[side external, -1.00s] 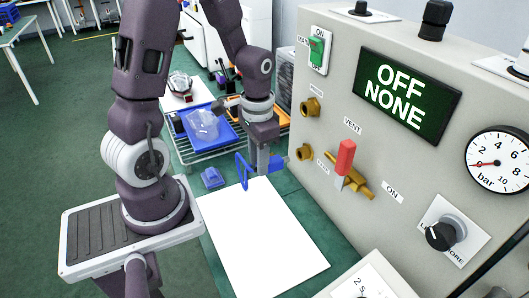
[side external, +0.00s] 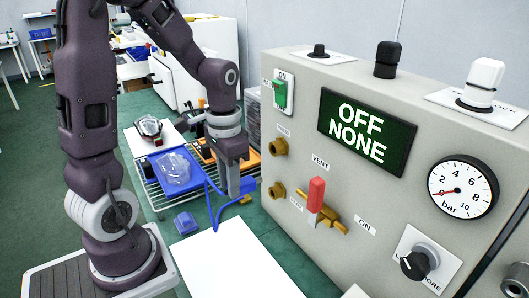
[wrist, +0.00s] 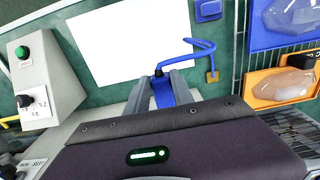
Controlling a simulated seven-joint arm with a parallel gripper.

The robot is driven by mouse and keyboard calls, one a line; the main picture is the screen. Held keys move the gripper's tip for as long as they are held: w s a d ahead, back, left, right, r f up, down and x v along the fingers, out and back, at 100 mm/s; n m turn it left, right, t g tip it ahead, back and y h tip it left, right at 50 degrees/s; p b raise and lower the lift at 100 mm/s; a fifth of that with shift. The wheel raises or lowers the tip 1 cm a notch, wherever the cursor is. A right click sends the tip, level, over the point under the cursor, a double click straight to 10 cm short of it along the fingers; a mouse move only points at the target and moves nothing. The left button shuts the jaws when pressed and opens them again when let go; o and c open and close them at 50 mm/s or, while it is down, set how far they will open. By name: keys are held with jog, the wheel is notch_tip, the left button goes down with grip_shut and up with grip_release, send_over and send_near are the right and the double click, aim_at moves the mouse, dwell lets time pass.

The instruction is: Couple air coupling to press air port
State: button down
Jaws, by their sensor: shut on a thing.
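My gripper (side external: 238,186) is shut on the blue air coupling (side external: 249,184) and holds it above the table, left of the panel. In the wrist view the blue coupling (wrist: 163,92) sits between both fingers. A blue hose (side external: 208,202) loops from it, with a brass-coloured piece (side external: 245,200) near its end. Two brass ports stick out of the grey panel, an upper port (side external: 278,147) and a lower port (side external: 277,190). Their labels are too small to read. The coupling is apart from both, with a small gap in the picture to the lower port.
The panel carries a red-handled vent valve (side external: 316,195), a gauge (side external: 462,188) and a display (side external: 366,133) reading OFF NONE. A white sheet (side external: 235,262) lies on the table. A blue tray (side external: 170,170), an orange tray (wrist: 283,88) and a small blue block (side external: 185,222) are nearby.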

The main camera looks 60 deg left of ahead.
jog(key=shift+r, duration=3.65)
jog(key=shift+w, duration=0.1)
jog(key=shift+w, duration=1.4)
jog(key=shift+w, duration=0.15)
jog(key=shift+w, duration=0.9)
jog(key=c, duration=1)
grip_release()
